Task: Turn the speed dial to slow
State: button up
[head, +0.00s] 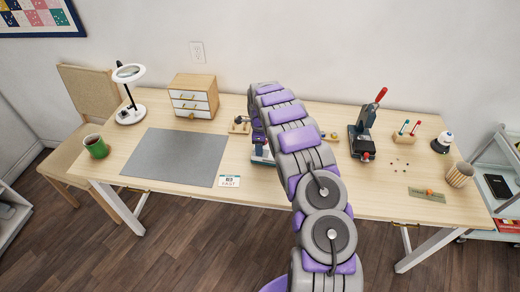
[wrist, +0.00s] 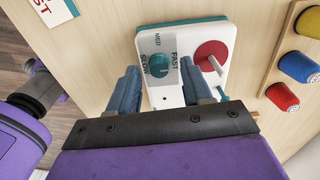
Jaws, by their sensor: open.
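A white panel with a teal edge (wrist: 146,41) shows in the wrist view, with a round teal speed dial (wrist: 158,70) on its left part. A red disc (wrist: 205,53) with a pale pin is to the right of the dial. My gripper (wrist: 159,68) is open, its two blue fingers on either side of the dial. I cannot tell whether they touch it. In the head view my arm hides most of the device (head: 262,157).
A wooden holder with blue, red and yellow spools (wrist: 299,66) stands close on the right. A lettered card (head: 229,181) and a grey mat (head: 178,155) lie to the left. A red-handled press (head: 363,132) stands to the right. The table's front middle is clear.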

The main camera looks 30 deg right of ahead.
jog(key=shift+f, duration=0.5)
grip_shut()
